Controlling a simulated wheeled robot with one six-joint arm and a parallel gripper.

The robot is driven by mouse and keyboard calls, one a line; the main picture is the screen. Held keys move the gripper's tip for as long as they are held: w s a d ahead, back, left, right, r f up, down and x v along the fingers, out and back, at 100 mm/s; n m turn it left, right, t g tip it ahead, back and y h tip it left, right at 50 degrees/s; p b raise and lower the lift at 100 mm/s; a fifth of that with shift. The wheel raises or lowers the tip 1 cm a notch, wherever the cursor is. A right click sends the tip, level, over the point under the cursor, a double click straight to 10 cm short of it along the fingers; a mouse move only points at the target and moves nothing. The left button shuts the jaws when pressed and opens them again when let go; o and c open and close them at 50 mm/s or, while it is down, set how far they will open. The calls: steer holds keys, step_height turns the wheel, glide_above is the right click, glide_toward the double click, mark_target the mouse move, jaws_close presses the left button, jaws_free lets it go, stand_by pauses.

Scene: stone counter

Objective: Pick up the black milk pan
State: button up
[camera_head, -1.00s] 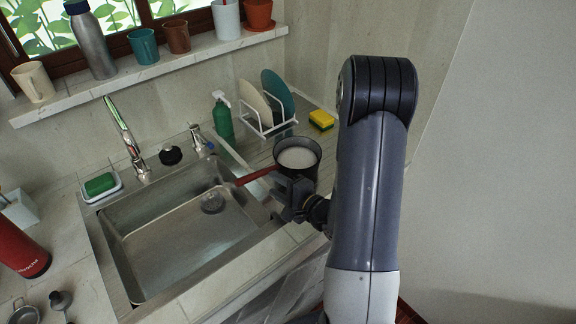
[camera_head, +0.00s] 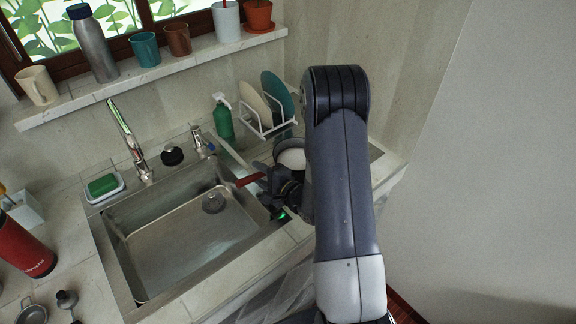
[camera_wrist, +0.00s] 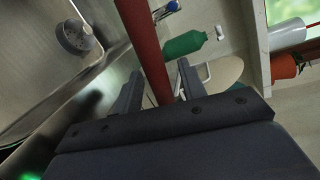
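The black milk pan (camera_head: 288,144) stands on the counter right of the sink, with something pale inside. My arm hides its right side. Its red handle (camera_head: 248,180) points left over the sink edge. My gripper (camera_head: 266,178) is at the handle, close to the pan. In the wrist view the red handle (camera_wrist: 146,45) runs between the two fingers of my gripper (camera_wrist: 160,85). The fingers are apart, with gaps visible on both sides of the handle. The pan's body is not seen in the wrist view.
The steel sink (camera_head: 165,262) with its faucet (camera_head: 128,140) lies left of the pan. A white dish rack (camera_head: 262,130) with plates and a green soap bottle (camera_head: 223,118) stand behind it. A red bottle (camera_head: 25,245) stands at the far left.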

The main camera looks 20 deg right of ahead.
jaws_close()
stand_by(1.2)
